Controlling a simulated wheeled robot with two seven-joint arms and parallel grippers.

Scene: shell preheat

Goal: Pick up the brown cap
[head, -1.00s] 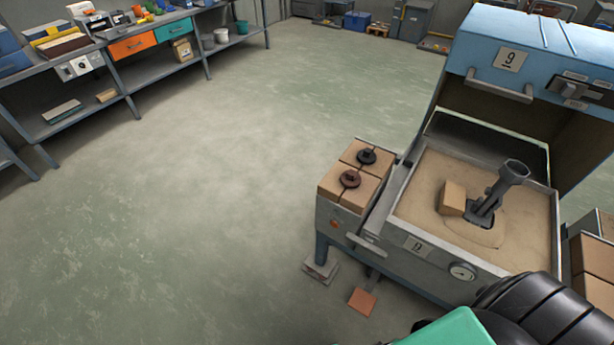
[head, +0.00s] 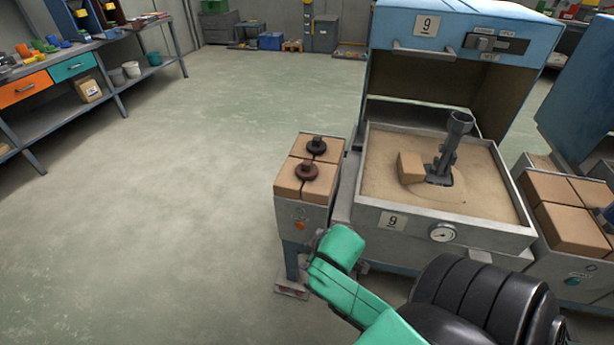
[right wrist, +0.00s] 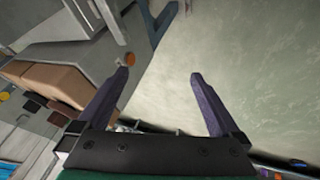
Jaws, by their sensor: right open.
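The brown cap (head: 307,171), a round dark-brown disc with a raised knob, lies on the front tan bricks of a small side stand left of the sand-filled box. A similar black cap (head: 317,146) lies just behind it. My right arm reaches up from the bottom in the head view; its gripper end is mostly hidden behind the green wrist, below and in front of the stand. In the right wrist view, my right gripper (right wrist: 158,76) is open, with nothing between its fingers. Small dark shapes show near the bricks at left there, too unclear to identify. My left gripper is out of view.
The sand box (head: 400,220) holds a tan block (head: 411,167) and an upright dark metal part (head: 447,150) under a raised blue hood (head: 465,30). Another brick-topped stand (head: 570,210) is at right. The floor at left is open, with a workbench (head: 85,60) beyond.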

